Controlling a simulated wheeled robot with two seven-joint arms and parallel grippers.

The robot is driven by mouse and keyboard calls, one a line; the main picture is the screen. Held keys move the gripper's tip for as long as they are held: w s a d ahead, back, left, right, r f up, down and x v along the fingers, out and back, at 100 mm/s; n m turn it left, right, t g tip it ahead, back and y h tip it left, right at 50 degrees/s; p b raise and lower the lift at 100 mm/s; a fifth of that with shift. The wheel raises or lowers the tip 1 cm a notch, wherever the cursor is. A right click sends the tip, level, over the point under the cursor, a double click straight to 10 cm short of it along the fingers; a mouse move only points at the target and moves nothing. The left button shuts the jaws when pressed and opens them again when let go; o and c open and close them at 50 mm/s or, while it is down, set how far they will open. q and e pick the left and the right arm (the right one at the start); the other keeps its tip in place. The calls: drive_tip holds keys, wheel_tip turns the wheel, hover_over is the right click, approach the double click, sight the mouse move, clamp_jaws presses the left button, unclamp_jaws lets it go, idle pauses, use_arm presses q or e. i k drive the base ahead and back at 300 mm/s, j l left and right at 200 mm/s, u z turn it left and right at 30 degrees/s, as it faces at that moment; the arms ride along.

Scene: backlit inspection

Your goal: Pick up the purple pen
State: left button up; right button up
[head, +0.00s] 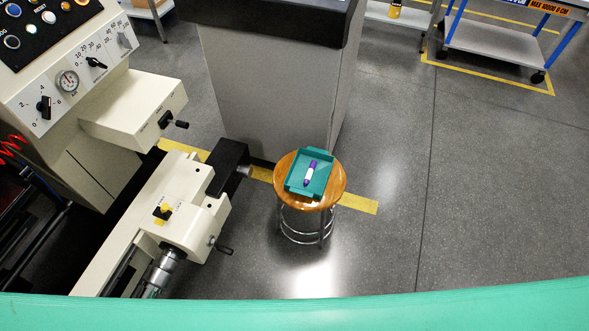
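A purple pen (310,173) with a white middle part lies in a teal tray (322,189). The tray sits on a round wooden stool (283,167) with metal legs, near the middle of the head view. Neither of my grippers shows in this view, so nothing is seen near the pen.
A cream machine (165,200) with dials and handles stands at the left, beside the stool. A grey cabinet (270,80) stands behind the stool. A cart (500,40) with blue posts is at the far right. The grey floor right of the stool is clear.

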sight(310, 172)
drive_tip(key=i, duration=0.25)
drive_tip(key=i+l+u, duration=0.4)
drive_tip(key=i, duration=0.25)
drive_tip(key=i+l, duration=0.05)
drive_tip(key=l, duration=0.05)
